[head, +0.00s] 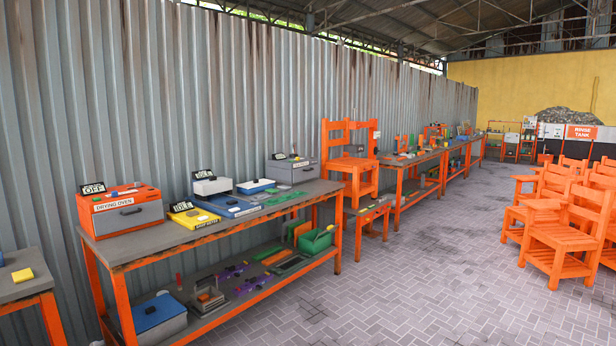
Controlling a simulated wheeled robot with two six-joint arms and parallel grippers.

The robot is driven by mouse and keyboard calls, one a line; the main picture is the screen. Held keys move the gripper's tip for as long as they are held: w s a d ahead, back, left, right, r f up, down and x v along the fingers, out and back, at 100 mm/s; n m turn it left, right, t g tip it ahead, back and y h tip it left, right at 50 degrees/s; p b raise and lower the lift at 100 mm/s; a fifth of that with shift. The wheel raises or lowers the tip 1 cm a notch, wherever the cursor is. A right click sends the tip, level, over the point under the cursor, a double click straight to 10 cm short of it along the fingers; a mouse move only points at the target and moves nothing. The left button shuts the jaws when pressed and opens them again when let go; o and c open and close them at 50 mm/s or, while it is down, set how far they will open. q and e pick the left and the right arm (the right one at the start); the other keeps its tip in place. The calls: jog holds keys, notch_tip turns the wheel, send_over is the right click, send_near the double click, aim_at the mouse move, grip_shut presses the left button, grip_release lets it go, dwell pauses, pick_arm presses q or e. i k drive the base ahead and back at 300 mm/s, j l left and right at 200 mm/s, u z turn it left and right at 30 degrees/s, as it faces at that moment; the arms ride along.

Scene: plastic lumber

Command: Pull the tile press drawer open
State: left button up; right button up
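A grey box-shaped machine (292,171) stands at the back right of the near workbench, with a small dark sign on top. A small label on its front is too small to read, so I cannot tell for sure whether it is the tile press. No open drawer shows on it. An orange and grey drying oven (120,209) with a dark handle stands at the bench's left end, its front shut and its sign reading OFF. Neither of my grippers is in view.
The near workbench (150,242) has an orange frame and a lower shelf with bins and parts. Blue and yellow devices (193,215) sit on its top. An orange chair (350,165) stands beyond it. Orange chairs (565,230) stand at right. The paved floor (400,290) between is clear.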

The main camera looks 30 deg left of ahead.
aim_at(299, 175)
jog(key=i+j+u, duration=0.2)
jog(key=i, duration=0.15)
jog(key=i+u, duration=0.4)
jog(key=i, duration=3.8)
